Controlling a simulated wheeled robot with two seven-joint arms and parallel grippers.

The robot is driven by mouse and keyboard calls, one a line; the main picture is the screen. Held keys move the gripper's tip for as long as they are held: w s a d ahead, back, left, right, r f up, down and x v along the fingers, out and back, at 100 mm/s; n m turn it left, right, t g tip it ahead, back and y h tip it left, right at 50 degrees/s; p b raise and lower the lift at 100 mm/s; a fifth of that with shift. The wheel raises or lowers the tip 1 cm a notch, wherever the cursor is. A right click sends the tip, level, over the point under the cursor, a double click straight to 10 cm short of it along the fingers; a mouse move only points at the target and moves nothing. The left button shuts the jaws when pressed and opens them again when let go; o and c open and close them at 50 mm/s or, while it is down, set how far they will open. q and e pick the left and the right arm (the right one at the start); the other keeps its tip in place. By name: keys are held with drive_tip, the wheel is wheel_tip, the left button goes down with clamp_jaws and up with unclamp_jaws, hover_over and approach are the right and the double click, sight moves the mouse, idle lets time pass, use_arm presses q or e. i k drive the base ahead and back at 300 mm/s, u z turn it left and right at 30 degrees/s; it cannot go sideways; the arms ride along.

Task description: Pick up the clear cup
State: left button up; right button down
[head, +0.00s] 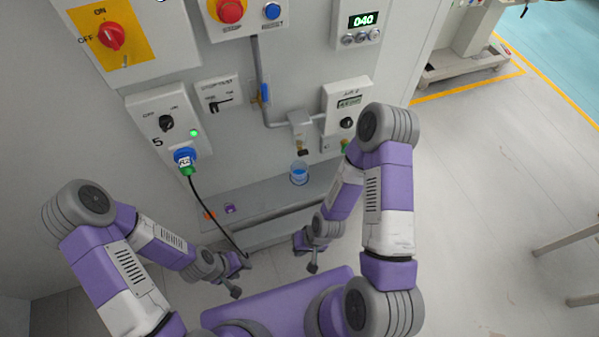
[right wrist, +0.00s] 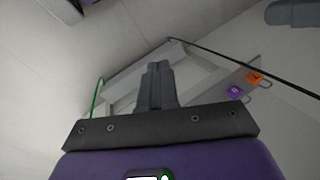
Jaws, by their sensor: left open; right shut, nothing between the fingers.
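The clear cup (head: 299,173) stands upright on the grey shelf (head: 260,197) in the head view, under a small tap (head: 302,151). It looks clear with blue in it. My right gripper (head: 312,267) is below and in front of the shelf, apart from the cup. In the right wrist view its fingers (right wrist: 158,75) are shut with nothing between them. My left gripper (head: 236,291) is open and empty, lower and to the left, well away from the cup. The cup does not show in the right wrist view.
A black cable (head: 209,217) hangs from a blue and green plug (head: 186,160) past the shelf's left part. An orange tag (head: 209,215) and a purple tag (head: 230,208) sit at the shelf's left. Panels with knobs line the wall above. Floor at right is open.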

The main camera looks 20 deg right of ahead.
sight(298, 168)
drive_tip(key=k, duration=0.5)
drive_tip(key=z, duration=1.4)
drive_tip(key=i, duration=1.1)
drive_tip(key=u, duration=1.5)
